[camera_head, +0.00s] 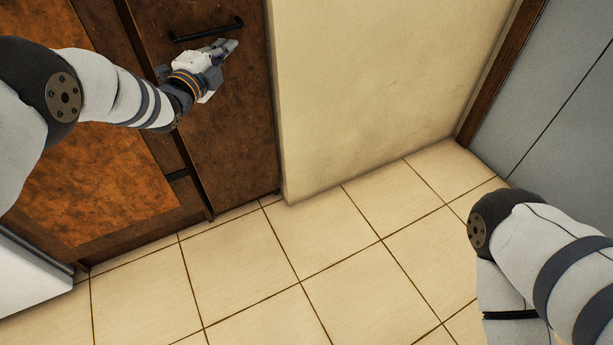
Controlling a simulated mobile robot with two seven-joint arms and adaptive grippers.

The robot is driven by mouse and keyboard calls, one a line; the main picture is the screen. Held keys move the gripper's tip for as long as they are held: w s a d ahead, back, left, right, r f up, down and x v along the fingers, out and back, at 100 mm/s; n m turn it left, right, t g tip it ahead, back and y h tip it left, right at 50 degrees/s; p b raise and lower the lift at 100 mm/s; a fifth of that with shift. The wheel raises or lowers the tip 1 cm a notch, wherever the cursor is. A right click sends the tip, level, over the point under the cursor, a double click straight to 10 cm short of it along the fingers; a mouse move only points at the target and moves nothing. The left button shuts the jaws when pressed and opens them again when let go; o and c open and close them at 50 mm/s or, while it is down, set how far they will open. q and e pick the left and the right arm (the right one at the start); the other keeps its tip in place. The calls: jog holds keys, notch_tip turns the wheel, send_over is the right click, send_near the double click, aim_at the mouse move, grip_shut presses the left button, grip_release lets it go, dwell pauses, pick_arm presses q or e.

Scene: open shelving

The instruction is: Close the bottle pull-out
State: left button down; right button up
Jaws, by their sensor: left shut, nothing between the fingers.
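The bottle pull-out (235,140) is the narrow dark brown wooden front beside the beige wall. A black bar handle (207,30) is fixed near its top. The front looks about level with the neighbouring cabinet, with a dark gap along its left side; how far out it stands I cannot tell. My left gripper (232,46) is shut and empty. It is just below the right part of the handle, close to the front; whether it touches I cannot tell. No bottles are in view. My right arm shows at the lower right, but its gripper is out of view.
A brown cabinet door (100,190) with a lighter panel is left of the pull-out. A white appliance or unit (30,275) is at the lower left. A beige wall (370,80) and grey doors (550,100) are on the right. The tiled floor (270,270) is clear.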

pick_arm(q)
jog(key=shift+w+a+r+b, duration=0.1)
jog(key=shift+w+a+b, duration=0.25)
jog(key=shift+w, duration=0.2)
jog(key=shift+w+a+r+b, duration=0.1)
jog(key=shift+w+a+b, duration=0.2)
jog(key=shift+w, duration=0.2)
jog(key=shift+r, duration=0.1)
